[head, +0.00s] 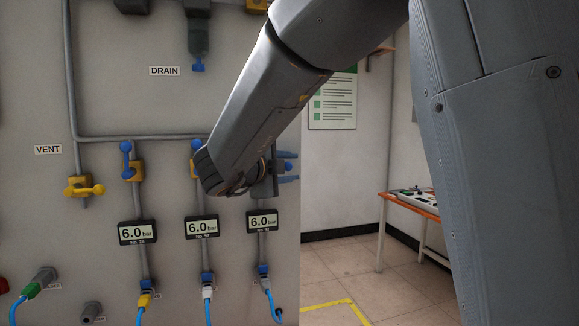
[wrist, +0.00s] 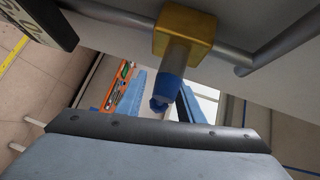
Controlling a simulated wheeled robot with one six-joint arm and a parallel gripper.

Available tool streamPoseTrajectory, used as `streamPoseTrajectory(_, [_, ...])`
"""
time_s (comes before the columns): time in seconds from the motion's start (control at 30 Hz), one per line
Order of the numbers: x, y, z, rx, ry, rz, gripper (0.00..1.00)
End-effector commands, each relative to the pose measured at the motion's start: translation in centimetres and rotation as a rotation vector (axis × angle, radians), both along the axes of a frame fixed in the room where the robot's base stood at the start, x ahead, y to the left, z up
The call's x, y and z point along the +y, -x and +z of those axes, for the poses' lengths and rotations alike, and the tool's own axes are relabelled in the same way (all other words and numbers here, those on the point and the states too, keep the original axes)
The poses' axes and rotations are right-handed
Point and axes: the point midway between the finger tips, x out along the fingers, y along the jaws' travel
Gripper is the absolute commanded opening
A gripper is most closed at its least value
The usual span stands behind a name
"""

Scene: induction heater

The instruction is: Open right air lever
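The right air lever is blue and sits on a yellow valve block (wrist: 186,30) in the wrist view. Its rounded blue end (wrist: 168,92) points toward the camera, between the two blue fingers of my gripper (wrist: 163,98). The fingers are apart, with gaps visible beside the lever, so my gripper looks open around it and not clamped. In the head view my gripper (head: 289,168) is at the right pipe, above the right 6.0 bar gauge (head: 262,221). My arm hides most of that valve there.
To the left are a middle blue lever (head: 197,146), a left blue lever (head: 127,158) and a yellow vent valve (head: 85,188). A blue drain valve (head: 198,63) hangs above. An orange-edged table (head: 411,207) stands at the right, past open floor.

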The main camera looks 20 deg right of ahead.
Motion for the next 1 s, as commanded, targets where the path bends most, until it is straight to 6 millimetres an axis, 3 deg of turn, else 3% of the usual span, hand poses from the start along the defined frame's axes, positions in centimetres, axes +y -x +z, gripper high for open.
streamPoseTrajectory(0.13, [0.0,0.0,0.0,0.000,0.000,0.000,0.34])
streamPoseTrajectory(0.33, [0.0,0.0,0.0,0.000,0.000,0.001,0.00])
streamPoseTrajectory(0.73, [0.2,0.0,0.1,0.001,0.029,0.004,0.00])
streamPoseTrajectory(1.0, [1.5,-0.3,1.0,-0.001,0.178,0.023,0.00])
